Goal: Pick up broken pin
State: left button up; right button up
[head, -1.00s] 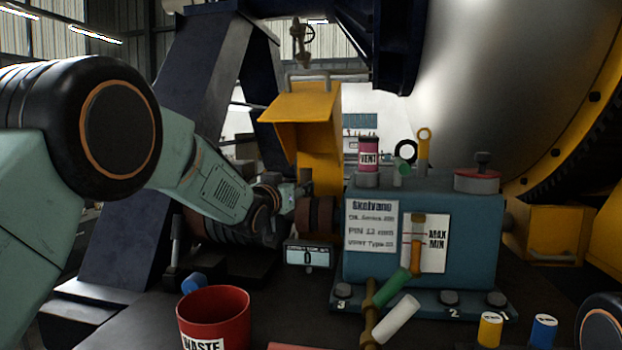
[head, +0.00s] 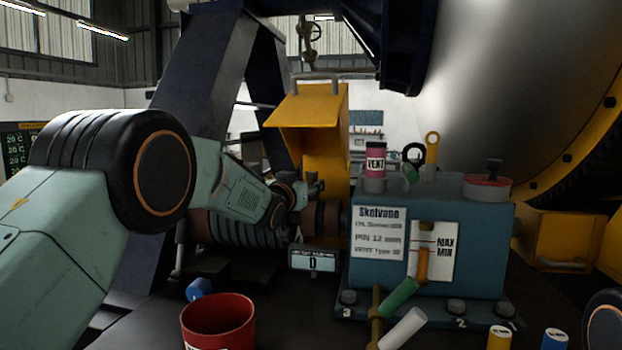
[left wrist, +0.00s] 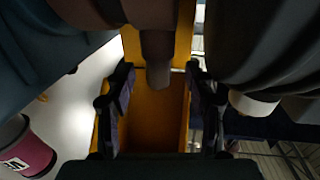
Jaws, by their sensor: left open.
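My left gripper (head: 306,191) is at the dark brown coupling (head: 327,217) in front of the yellow guard (head: 324,150). In the left wrist view the two fingers of my left gripper (left wrist: 158,88) stand apart, with the yellow guard behind them. A short, dull brown-grey stub (left wrist: 158,72) shows between the fingers, with room on both sides of it. It may be the broken pin, but I cannot tell for sure. No other piece in view is clearly a broken pin. My right gripper is out of view.
A red waste bin (head: 218,322) stands at the front. Right of the coupling is a blue tank (head: 440,240) bearing a pink VENT can (head: 375,160). A green-and-white handle (head: 402,328) sticks out before it. Yellow (head: 499,338) and blue (head: 554,340) small cans stand front right.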

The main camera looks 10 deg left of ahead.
aim_at(310, 182)
pick_arm(q)
jog(key=shift+w+d+p, duration=0.2)
jog(key=shift+w+p, duration=0.2)
jog(key=shift+w, duration=0.5)
jog(key=shift+w+d+p, duration=0.2)
jog(key=shift+w+p, duration=0.15)
jog(key=shift+w, duration=0.55)
jog(key=shift+w, duration=0.1)
jog(key=c, duration=1)
grip_shut()
